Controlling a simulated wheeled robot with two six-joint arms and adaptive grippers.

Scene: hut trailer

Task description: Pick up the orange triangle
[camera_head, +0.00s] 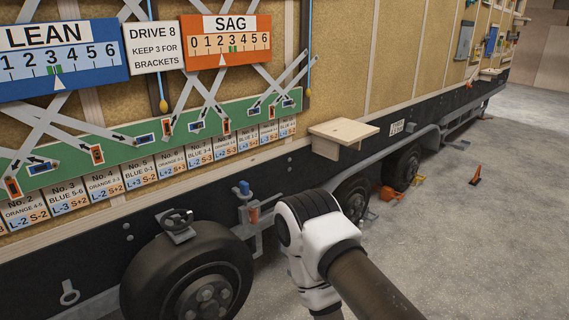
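A small orange triangular piece (476,175) with a dark lower part stands on the grey floor at the right, out from the trailer's wheels. It is small in the head view, so its exact shape is hard to tell. Another orange object (391,194) lies low beside the trailer's wheels, and its shape is unclear. One of my arms reaches in from the lower right, with a white and black joint at the middle bottom. Neither of my grippers is in view.
The trailer's side wall carries a blue LEAN board (60,55), an orange SAG board (228,40) and a green strip (100,143). A wooden shelf (345,130) juts out. A large wheel (190,270) stands at the lower left. The floor (490,260) at right is clear.

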